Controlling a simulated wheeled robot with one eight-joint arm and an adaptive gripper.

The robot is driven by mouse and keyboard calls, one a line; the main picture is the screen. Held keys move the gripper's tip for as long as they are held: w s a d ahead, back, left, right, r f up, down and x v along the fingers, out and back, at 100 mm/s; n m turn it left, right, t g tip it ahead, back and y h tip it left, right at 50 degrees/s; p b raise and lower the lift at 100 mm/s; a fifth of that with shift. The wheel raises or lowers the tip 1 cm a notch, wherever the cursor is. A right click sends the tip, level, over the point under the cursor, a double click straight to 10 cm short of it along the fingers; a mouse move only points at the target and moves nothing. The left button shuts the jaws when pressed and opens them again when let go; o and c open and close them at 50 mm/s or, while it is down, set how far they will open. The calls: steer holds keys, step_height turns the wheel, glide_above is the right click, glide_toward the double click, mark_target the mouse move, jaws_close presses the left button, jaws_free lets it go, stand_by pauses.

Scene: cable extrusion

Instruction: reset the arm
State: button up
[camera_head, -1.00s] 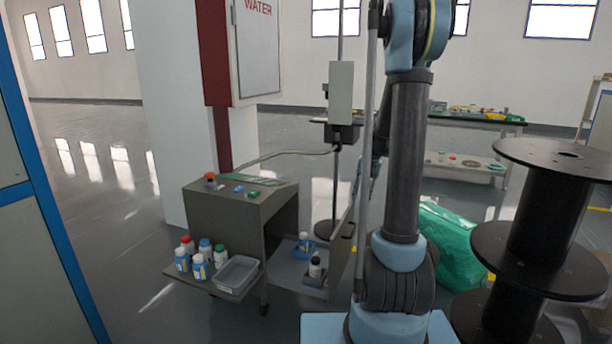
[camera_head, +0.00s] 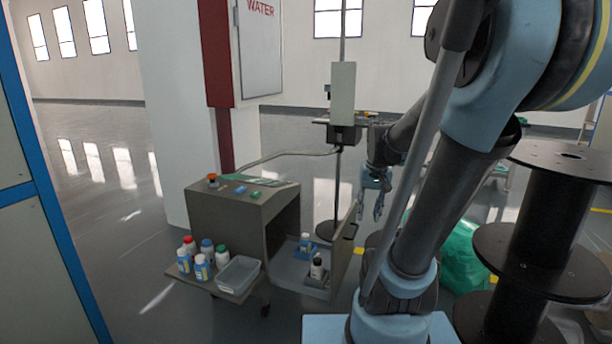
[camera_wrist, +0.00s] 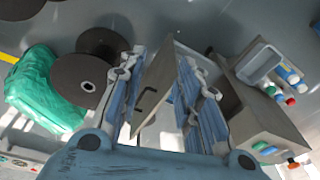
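Black spools (camera_head: 540,220) and a green wrapped bundle (camera_head: 463,255) stand right. A thin post (camera_head: 338,195) rises behind the door.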

steer(key=s+f, duration=0.3)
steer(key=s, duration=0.3)
steer(key=s+f+n, duration=0.1)
steer(key=s+f, duration=0.2)
steer(key=s, duration=0.4)
steer(key=shift+a+h, duration=0.2)
steer(key=shift+h, duration=0.1)
steer(key=shift+w+f, duration=0.15)
steer(key=shift+w, duration=0.25)
